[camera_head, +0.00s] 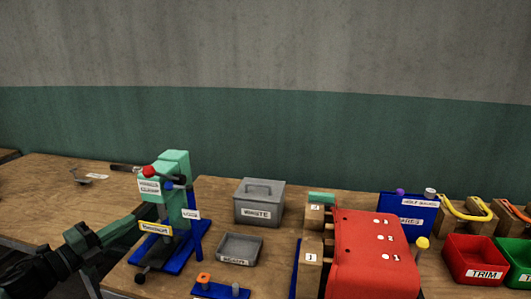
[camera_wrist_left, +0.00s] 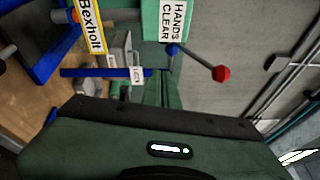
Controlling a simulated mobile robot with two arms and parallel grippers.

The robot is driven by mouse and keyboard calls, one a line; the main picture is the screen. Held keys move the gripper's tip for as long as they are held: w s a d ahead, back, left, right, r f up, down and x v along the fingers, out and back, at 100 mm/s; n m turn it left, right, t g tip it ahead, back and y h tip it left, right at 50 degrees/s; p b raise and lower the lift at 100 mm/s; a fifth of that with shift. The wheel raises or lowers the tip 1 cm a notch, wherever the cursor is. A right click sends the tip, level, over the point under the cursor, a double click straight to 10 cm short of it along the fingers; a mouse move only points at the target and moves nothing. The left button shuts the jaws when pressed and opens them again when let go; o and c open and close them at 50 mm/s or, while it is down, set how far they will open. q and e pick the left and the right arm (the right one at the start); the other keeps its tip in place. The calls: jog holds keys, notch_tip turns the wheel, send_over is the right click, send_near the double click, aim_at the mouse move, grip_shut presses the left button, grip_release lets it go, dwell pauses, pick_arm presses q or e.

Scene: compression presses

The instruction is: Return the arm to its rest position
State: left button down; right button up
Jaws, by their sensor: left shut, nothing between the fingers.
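My left arm comes in from the lower left of the head view. Its green left gripper (camera_head: 140,212) is shut and empty, beside the left side of the mint-green press (camera_head: 176,163). The press stands upright on a blue base (camera_head: 160,252) and has a lever with a red knob (camera_head: 149,171). In the left wrist view the gripper body fills the bottom, and the press's "HANDS CLEAR" label (camera_wrist_left: 179,20) and red knob (camera_wrist_left: 221,73) show beyond it. I cannot tell whether the fingertips touch the press. My right gripper is not in view.
A red TRIM bin (camera_head: 473,260) is at far right. The table (camera_head: 60,190) at left is mostly clear.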

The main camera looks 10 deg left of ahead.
pick_arm(q)
jog(key=s+d+f+n+g+y, duration=0.25)
jog(key=s+f+n, duration=0.2)
jog(key=f, duration=0.25)
jog(key=s+d+f+n+g+y, duration=0.1)
jog(key=s+d+f+n+y, duration=0.25)
jog(key=f+n, duration=0.35)
jog(key=s+d+f+n+g+y, duration=0.1)
jog(key=s+d+f+n+y, duration=0.3)
jog(key=f, duration=0.4)
jog(key=s+d+f+n+g+h, duration=0.1)
jog(key=s+d+f+n+g, duration=0.2)
jog(key=s, duration=0.4)
jog(key=s+d+n+g, duration=0.2)
jog(key=s+d+g, duration=0.1)
jog(key=s+d, duration=0.3)
jog(key=s+d+f+n+g+h, duration=0.1)
jog(key=s+d+f+n+g, duration=0.15)
jog(key=s, duration=0.45)
notch_tip(320, 180, down, 25)
jog(key=s+g, duration=0.1)
jog(key=s+a+f, duration=0.1)
jog(key=s+f, duration=0.7)
jog(key=s+a+f+g, duration=0.1)
jog(key=s+a+f, duration=0.1)
jog(key=s+f, duration=0.7)
jog(key=shift+s+a+m+g, duration=0.25)
jog(key=shift+s+m+g, duration=0.05)
